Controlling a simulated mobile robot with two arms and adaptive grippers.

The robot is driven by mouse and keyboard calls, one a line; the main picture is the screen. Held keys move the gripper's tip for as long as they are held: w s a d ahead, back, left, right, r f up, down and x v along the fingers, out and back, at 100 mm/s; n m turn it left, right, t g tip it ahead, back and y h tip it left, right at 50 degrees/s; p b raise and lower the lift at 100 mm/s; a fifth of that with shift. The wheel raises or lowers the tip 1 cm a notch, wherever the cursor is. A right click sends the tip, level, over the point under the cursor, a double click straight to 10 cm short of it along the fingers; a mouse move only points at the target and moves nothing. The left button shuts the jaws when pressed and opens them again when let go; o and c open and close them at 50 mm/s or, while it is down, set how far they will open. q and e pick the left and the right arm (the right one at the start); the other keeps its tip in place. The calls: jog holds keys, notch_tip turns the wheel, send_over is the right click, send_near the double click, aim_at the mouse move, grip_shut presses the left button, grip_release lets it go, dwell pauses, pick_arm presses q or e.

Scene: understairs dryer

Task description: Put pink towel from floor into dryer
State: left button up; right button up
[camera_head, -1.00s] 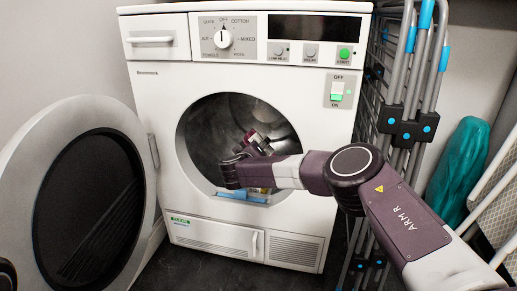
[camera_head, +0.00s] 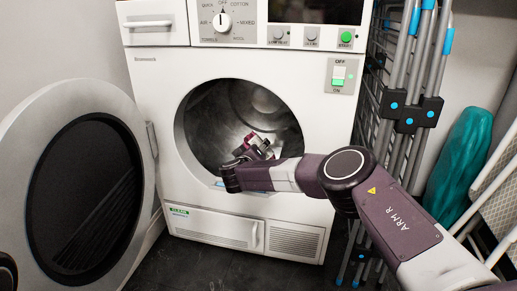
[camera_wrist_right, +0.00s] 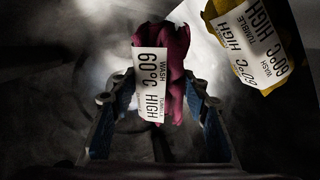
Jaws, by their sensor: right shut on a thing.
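The pink towel (camera_wrist_right: 173,50) is a dark magenta cloth with a white "WASH 60°C HIGH" label, seen in the right wrist view between the two fingers of my right gripper (camera_wrist_right: 160,112). The gripper is shut on it. In the head view the right gripper (camera_head: 257,149) reaches into the round opening of the white dryer (camera_head: 150,90), and a bit of pink shows at its fingers. The wrist partly covers the opening's lower rim. The dryer door (camera_head: 25,150) stands wide open to the left.
A yellow item (camera_wrist_right: 225,30) with a similar label lies at the upper right in the right wrist view. A folded grey drying rack (camera_head: 405,110) and a teal object (camera_head: 460,160) stand right of the dryer, close to my right arm. Dark floor (camera_head: 190,265) lies in front.

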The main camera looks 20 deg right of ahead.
jog(key=shift+s+f+b, duration=0.1)
jog(key=shift+f+b, duration=0.35)
jog(key=shift+f, duration=0.6)
jog(key=o, duration=1.3)
jog(key=shift+f, duration=0.15)
jog(key=shift+a, duration=0.1)
jog(key=shift+s, duration=0.1)
jog(key=shift+s+a, duration=0.5)
jog(key=shift+s, duration=0.15)
jog(key=v, duration=0.4)
jog(key=r+v, duration=0.1)
jog(key=v, duration=0.4)
jog(key=shift+a+r, duration=0.1)
jog(key=shift+r, duration=0.2)
jog(key=shift+s+a+r, duration=0.1)
jog(key=shift+s+r, duration=0.1)
jog(key=shift+s, duration=0.15)
jog(key=shift+r, duration=0.1)
